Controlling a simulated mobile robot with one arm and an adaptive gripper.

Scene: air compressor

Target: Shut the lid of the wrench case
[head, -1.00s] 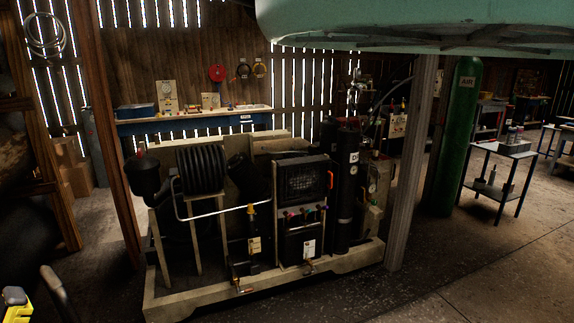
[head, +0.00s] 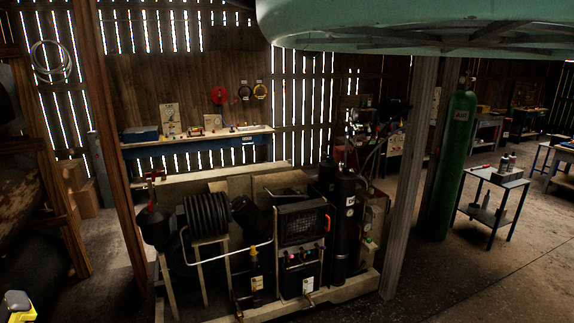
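A small blue box (head: 139,133) lies on the left part of the workbench by the back wall in the head view. It may be the wrench case, but it is too small and dark to be sure, and I cannot tell whether its lid is open. My gripper is not in view. A yellow and black part (head: 17,306) shows at the lower left edge, cut off by the frame; I cannot tell what it is.
The air compressor (head: 300,225) on its pale base stands between me and the workbench (head: 225,137). Wooden posts (head: 108,130) rise left and right (head: 408,180). A green hull (head: 430,22) hangs overhead. A green cylinder (head: 458,165) and small table (head: 497,178) stand right, beside open floor (head: 440,285).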

